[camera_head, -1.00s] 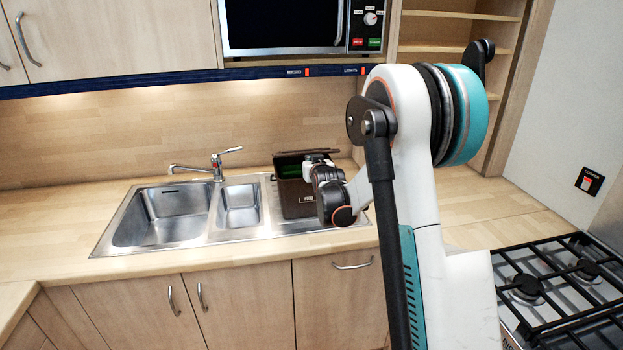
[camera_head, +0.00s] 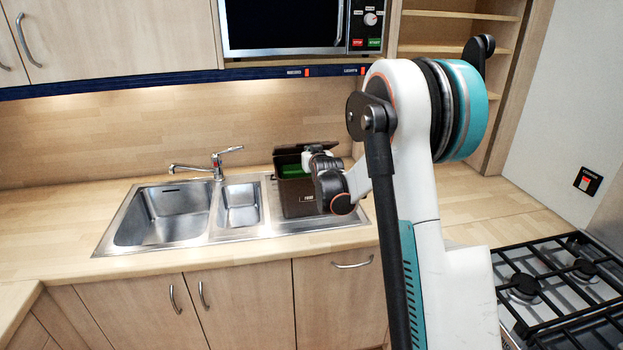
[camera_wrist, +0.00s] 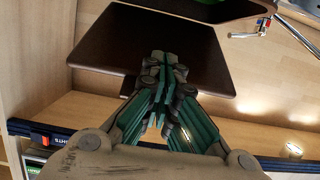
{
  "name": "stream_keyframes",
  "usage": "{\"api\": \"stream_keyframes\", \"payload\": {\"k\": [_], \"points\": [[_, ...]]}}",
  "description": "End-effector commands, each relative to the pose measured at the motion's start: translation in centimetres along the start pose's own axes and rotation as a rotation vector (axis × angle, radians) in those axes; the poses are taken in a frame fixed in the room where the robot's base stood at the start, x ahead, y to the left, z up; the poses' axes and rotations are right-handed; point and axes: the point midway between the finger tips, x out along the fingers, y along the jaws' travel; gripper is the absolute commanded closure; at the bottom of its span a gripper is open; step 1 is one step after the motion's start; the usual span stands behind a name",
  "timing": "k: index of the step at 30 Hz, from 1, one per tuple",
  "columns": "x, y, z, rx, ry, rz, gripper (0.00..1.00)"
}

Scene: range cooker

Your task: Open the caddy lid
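In the wrist view the lid (camera_wrist: 145,45) fills the upper middle as a broad brown panel. My gripper (camera_wrist: 163,68) has its fingers drawn together, with the tips overlapping the lid near its edge. I cannot tell whether they touch it, and nothing shows clamped between them.
The double-bowl sink (camera_head: 165,215) and its tap (camera_head: 217,160) are left of the caddy. The microwave (camera_head: 290,28) hangs above. The gas hob (camera_head: 560,285) is at the right. The counter (camera_head: 490,205) right of my arm is clear.

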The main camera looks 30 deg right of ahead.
Motion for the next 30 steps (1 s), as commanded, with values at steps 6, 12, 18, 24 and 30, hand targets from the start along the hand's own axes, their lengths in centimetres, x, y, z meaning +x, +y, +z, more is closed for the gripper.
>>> {"api": "stream_keyframes", "payload": {"k": [6,12,18,24,30], "points": [[0.4,0.0,-1.2,0.0,0.0,0.0,1.0],[0.8,0.0,-2.3,0.0,0.0,0.0,1.0],[0.9,0.0,-2.5,0.0,0.0,0.0,1.0],[0.9,0.0,-2.6,0.0,0.0,0.0,1.0],[1.3,0.0,-3.2,0.0,0.0,0.0,1.0]]}}
